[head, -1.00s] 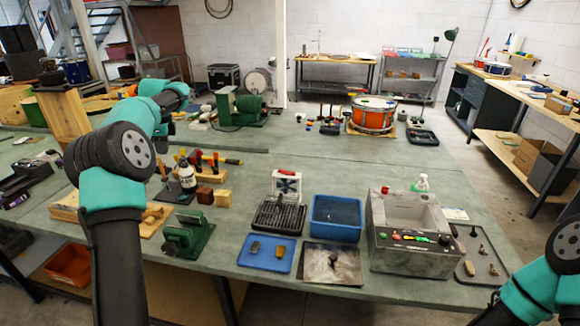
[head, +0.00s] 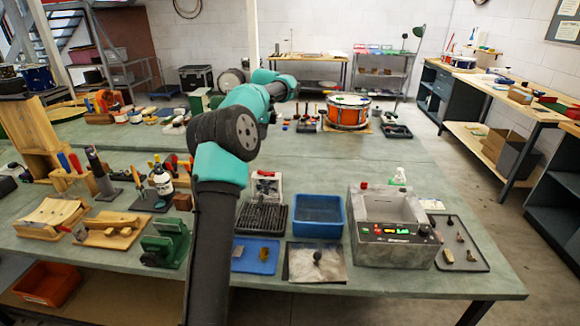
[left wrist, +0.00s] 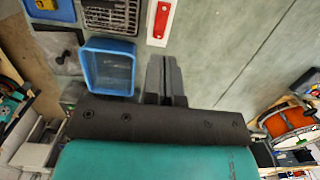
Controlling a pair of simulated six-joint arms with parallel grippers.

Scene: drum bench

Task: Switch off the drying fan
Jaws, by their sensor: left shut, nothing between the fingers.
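The drying fan (head: 267,187) is a small white box with a dark grille and a red part on top. In the head view it stands behind the black rack, just right of my left arm. In the left wrist view a white strip with a red bar (left wrist: 160,20) appears to be its top. My left gripper (left wrist: 163,62) is shut and empty, with clear bench between its fingertips and that strip. In the head view the fingers are hidden behind my arm. My right gripper is in neither view. I cannot read the switch position.
A black rack (head: 261,230), a blue bin (head: 319,231) and a grey metal tank with a control panel (head: 395,261) stand near the fan. An orange drum (head: 347,117) stands further back.

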